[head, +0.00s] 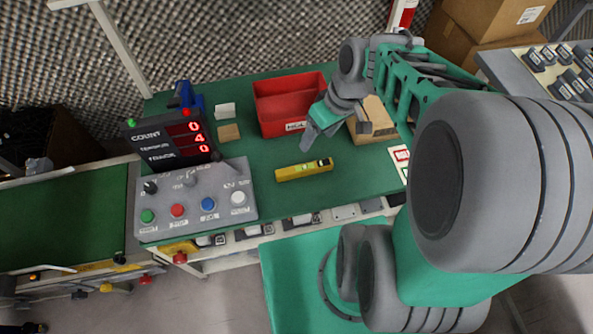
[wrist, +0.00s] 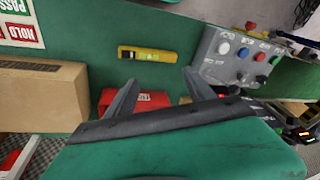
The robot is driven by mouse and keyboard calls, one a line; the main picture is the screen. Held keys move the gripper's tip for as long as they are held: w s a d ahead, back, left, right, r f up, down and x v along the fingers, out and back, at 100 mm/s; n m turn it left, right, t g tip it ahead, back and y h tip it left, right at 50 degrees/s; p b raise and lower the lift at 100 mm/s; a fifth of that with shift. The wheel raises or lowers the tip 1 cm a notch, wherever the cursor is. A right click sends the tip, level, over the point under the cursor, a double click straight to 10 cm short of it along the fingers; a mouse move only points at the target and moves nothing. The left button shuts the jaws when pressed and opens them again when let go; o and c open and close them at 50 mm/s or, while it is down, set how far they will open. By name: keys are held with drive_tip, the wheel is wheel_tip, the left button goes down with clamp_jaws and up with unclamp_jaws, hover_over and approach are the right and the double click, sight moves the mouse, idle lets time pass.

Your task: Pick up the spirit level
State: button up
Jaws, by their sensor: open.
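The spirit level (head: 304,170) is a short yellow bar with black marks near one end. It lies flat on the green bench top in the head view, in front of the red bin. It also shows in the wrist view (wrist: 147,54), beyond my fingertips and with clear bench around it. My gripper (head: 309,143) is above the bench, up and to the right of the level in the head view, close to the red bin. In the wrist view its two dark fingers (wrist: 157,82) stand apart with nothing held between them.
A red bin (head: 284,86) and a cardboard box (head: 371,117) stand behind the level. A grey button panel (head: 196,203) and a counter display (head: 168,139) stand to its left. Red and white label cards (head: 400,155) lie to the right. The bench around the level is clear.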

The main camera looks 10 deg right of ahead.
wheel_tip(320, 180, down, 13)
drive_tip(key=w+d+n+y+b, duration=0.2)
drive_tip(key=d+n+y+b, duration=0.1)
drive_tip(key=n+y+b, duration=0.15)
drive_tip(key=n+t+y+b, duration=0.3)
drive_tip(key=n+y, duration=0.1)
drive_tip(key=y, duration=0.1)
approach(308, 167)
drive_tip(key=shift+x, duration=1)
drive_tip(key=shift+s+f+y, duration=0.1)
drive_tip(key=shift+f+y, duration=0.1)
drive_tip(key=shift+y, duration=0.05)
drive_tip(key=x, duration=0.7)
drive_tip(key=shift+w+a, duration=0.15)
drive_tip(key=shift+w, duration=0.05)
drive_tip(key=shift+s, duration=0.1)
clamp_jaws()
